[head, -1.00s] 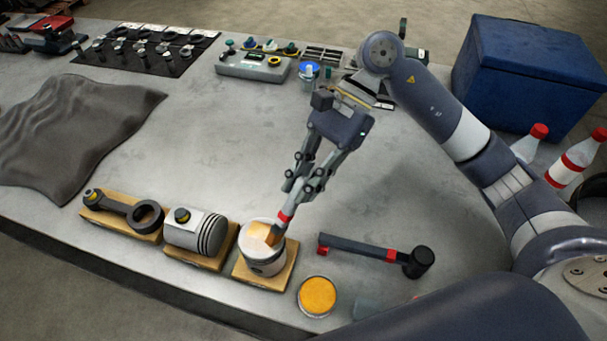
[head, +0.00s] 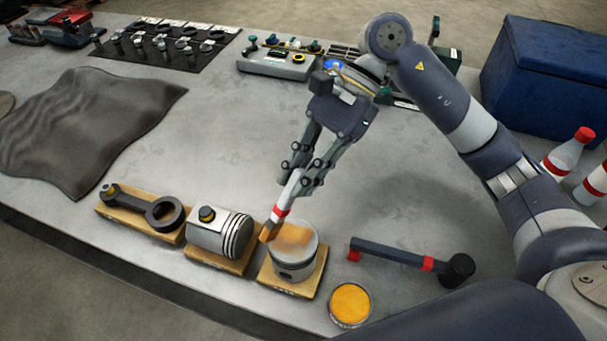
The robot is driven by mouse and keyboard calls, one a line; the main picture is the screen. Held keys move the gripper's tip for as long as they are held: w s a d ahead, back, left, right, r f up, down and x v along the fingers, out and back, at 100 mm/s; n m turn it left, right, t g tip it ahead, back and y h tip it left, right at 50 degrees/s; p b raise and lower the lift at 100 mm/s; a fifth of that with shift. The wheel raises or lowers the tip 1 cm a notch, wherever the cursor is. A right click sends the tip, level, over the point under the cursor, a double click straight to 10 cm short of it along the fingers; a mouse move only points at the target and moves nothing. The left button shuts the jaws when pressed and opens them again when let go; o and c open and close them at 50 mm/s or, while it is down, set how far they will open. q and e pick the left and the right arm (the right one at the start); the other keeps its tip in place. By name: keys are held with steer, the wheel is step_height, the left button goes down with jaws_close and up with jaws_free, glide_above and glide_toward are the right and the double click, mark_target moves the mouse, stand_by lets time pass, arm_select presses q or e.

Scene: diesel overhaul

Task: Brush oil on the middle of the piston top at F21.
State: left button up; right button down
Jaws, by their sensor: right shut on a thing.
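The piston (head: 293,262) stands upright on a wooden block at the table's front, to the right of the other two blocks. Its round top faces up and has an orange-brown oil patch (head: 294,236) across its middle. My right gripper (head: 287,196) is shut on a brush (head: 280,213) with a red band. The brush tip is at the left edge of the piston top; I cannot tell whether it touches. An open round tin of amber oil (head: 350,303) stands to the right of the piston. My left gripper is out of view.
A lying piston (head: 221,234) and a connecting rod (head: 138,209) rest on wooden blocks to the left. A black hammer-like tool (head: 405,255) lies to the right. A grey cloth (head: 95,125) lies at the left. The table's middle is clear.

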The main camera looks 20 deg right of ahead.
steer(key=shift+w+a+r, duration=0.15)
steer(key=shift+w+r, duration=0.05)
steer(key=shift+r, duration=0.85)
steer(key=shift+s+d+r+p, duration=0.2)
steer(key=shift+r+p, duration=0.1)
steer(key=shift+r, duration=0.3)
steer(key=shift+s+d+r+p, duration=0.2)
steer(key=shift+r+p, duration=0.1)
steer(key=shift+r, duration=0.6)
steer(key=shift+w+a+r+p, duration=0.1)
steer(key=shift+r+p, duration=0.2)
steer(key=shift+r, duration=0.25)
steer(key=shift+w+a+r+p, duration=0.1)
steer(key=shift+r+p, duration=0.2)
steer(key=shift+r, duration=0.2)
steer(key=shift+s+d+r, duration=0.1)
steer(key=shift+r, duration=0.35)
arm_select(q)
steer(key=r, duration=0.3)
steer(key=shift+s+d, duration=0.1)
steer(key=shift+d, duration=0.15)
